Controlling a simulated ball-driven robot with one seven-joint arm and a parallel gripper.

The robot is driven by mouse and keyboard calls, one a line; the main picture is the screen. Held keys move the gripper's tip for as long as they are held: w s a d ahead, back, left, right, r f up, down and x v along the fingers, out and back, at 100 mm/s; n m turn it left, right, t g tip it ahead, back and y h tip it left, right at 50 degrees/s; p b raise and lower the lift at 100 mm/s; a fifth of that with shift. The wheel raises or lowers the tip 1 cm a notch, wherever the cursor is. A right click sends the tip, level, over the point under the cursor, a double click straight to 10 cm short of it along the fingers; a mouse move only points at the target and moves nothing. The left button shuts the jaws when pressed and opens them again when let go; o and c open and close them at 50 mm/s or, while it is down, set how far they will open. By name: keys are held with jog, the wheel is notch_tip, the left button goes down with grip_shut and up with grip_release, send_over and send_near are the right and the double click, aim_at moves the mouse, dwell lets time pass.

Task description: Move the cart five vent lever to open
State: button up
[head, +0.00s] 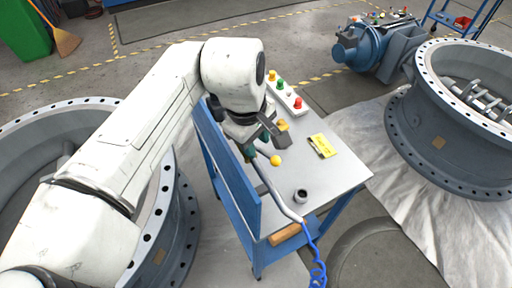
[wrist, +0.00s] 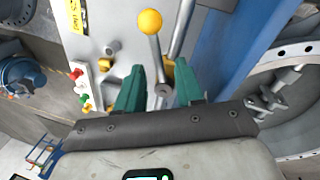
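The vent lever is a thin metal rod with a yellow ball knob (wrist: 150,22). In the wrist view its rod (wrist: 156,60) runs from the knob at top centre down to a round pivot. The knob also shows in the head view (head: 275,160), just right of my gripper (head: 254,150). In the wrist view my gripper (wrist: 160,66) has its green fingers apart, one on each side of the lower rod and pivot; I see gaps, so no grip shows. The lever is on the grey-topped blue cart (head: 340,180). The lever's base is hidden by my gripper in the head view.
The cart carries a button box (head: 285,92), a yellow label (head: 322,146), a dark cup (head: 301,196) and a bent pipe (head: 276,196) with a blue coiled hose (head: 318,272). Large flanged valve rings stand left and right (head: 440,142). The cart's blue side panel (head: 229,170) runs beside my gripper.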

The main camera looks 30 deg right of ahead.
jog(key=shift+d+f, duration=0.1)
jog(key=shift+f, duration=0.25)
grip_shut()
dwell(1.3)
